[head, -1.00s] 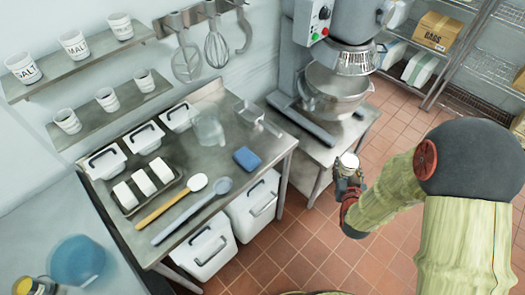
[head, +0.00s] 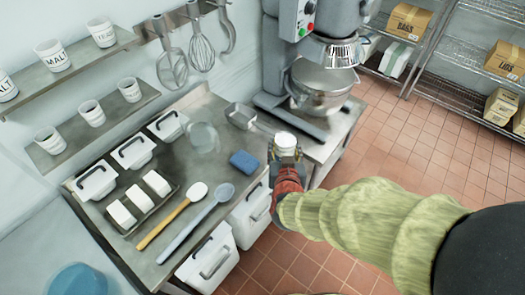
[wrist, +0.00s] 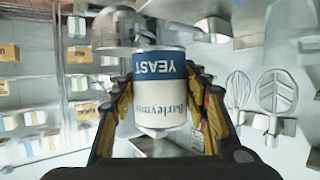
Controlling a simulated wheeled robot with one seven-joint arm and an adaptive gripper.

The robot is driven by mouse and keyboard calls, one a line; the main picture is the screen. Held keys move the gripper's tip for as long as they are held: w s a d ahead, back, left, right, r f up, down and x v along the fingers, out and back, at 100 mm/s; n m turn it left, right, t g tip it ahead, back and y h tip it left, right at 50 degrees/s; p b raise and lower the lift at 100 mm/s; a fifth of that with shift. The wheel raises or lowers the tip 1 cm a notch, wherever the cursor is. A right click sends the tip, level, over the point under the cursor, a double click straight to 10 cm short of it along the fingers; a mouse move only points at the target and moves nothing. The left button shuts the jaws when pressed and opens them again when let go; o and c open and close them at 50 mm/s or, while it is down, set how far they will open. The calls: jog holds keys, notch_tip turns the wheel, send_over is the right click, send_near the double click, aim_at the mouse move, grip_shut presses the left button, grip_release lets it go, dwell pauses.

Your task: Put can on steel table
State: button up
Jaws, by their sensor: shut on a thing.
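The can (wrist: 160,92) has a cream and blue label reading "YEAST" and appears upside down in the wrist view. My gripper (wrist: 160,112) is shut on it, with a finger along each side. In the head view the can's pale top (head: 285,141) shows in my gripper (head: 285,158), just beyond the right edge of the steel table (head: 232,190). The can appears upright and held in the air. Its lower part is hidden by the gripper in the head view.
The table holds a blue sponge (head: 244,161), a wooden spoon (head: 172,215), a blue spoon (head: 195,222), a clear container (head: 203,138), a tray of white blocks (head: 140,198) and lidded white bins (head: 97,182). A mixer (head: 320,85) stands at the back right. Bare steel shows around the sponge.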

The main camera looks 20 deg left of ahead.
jog(key=w+a+f+b, duration=0.4)
jog(key=w+a+f, duration=0.5)
jog(key=shift+a, duration=0.1)
jog(key=shift+w+a+f+b, duration=0.15)
jog(key=shift+f+b, duration=0.35)
jog(key=shift+f, duration=0.45)
jog(key=shift+w+a+f+b, duration=0.15)
jog(key=shift+f+b, duration=0.35)
jog(key=shift+f, duration=0.45)
jog(key=shift+f, duration=0.2)
jog(key=o, duration=1.1)
